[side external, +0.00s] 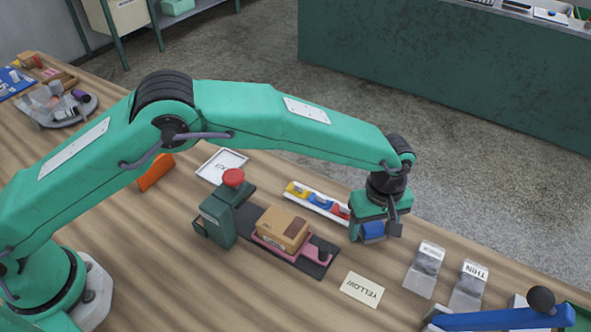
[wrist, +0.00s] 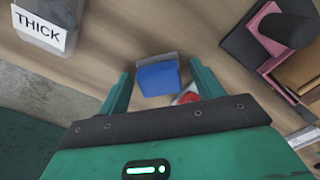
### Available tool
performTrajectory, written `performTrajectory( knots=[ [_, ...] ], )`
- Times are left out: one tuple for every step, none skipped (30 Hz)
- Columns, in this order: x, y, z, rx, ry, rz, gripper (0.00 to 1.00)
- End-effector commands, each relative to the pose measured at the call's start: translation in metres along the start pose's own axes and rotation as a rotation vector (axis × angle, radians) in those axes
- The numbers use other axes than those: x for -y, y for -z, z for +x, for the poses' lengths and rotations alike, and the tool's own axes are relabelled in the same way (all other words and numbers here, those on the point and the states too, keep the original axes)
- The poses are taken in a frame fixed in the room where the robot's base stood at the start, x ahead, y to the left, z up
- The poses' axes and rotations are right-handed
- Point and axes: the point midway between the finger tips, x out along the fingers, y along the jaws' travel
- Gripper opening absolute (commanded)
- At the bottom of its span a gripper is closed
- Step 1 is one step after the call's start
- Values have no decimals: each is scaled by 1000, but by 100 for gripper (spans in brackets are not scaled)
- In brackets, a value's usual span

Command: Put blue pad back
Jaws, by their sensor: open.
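A blue pad (side external: 373,231) is at my gripper (side external: 376,236), low at the far edge of the table. In the wrist view the blue pad (wrist: 158,78) is between my two spread fingers (wrist: 160,84), with a gap on each side. I cannot tell whether it touches the table. A white tray (side external: 312,208) lies just left of my gripper, with a yellow piece (side external: 298,189), a blue piece (side external: 322,201) and a red piece (side external: 342,211) in a row.
A green press with a red knob (side external: 233,178) and a pink carriage with a cardboard box (side external: 283,228) stand left of my gripper. A YELLOW card (side external: 362,289) lies in front. Clear holders labelled THICK (side external: 427,268) and THIN (side external: 469,285) stand right. A blue lever (side external: 500,319) is front right.

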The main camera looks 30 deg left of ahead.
Motion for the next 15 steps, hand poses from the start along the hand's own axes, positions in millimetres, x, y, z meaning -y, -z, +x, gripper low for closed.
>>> performTrajectory(
  knots=[
    [0, 0, -1, 0, 0, 0, 66],
    [0, 0, -2, 0, -1, 0, 66],
    [0, 0, -3, 0, -1, 0, 66],
    [0, 0, -4, 0, -1, 0, 66],
    [0, 0, -6, 0, -2, 0, 66],
    [-1, 0, -8, 0, -2, 0, 66],
    [-1, 0, -11, 0, -3, 0, 66],
    [-1, 0, -13, 0, -3, 0, 66],
    [-1, 0, -17, 0, -3, 0, 66],
    [-1, 0, -20, 0, -2, 0, 66],
    [0, 0, -24, 0, -2, 0, 66],
    [-1, 0, -29, 0, -4, 0, 66],
    [-1, 0, -34, 0, -4, 0, 66],
    [-1, 0, -38, 0, -4, 0, 66],
    [-1, 0, -44, 0, -4, 0, 66]
  ],
)
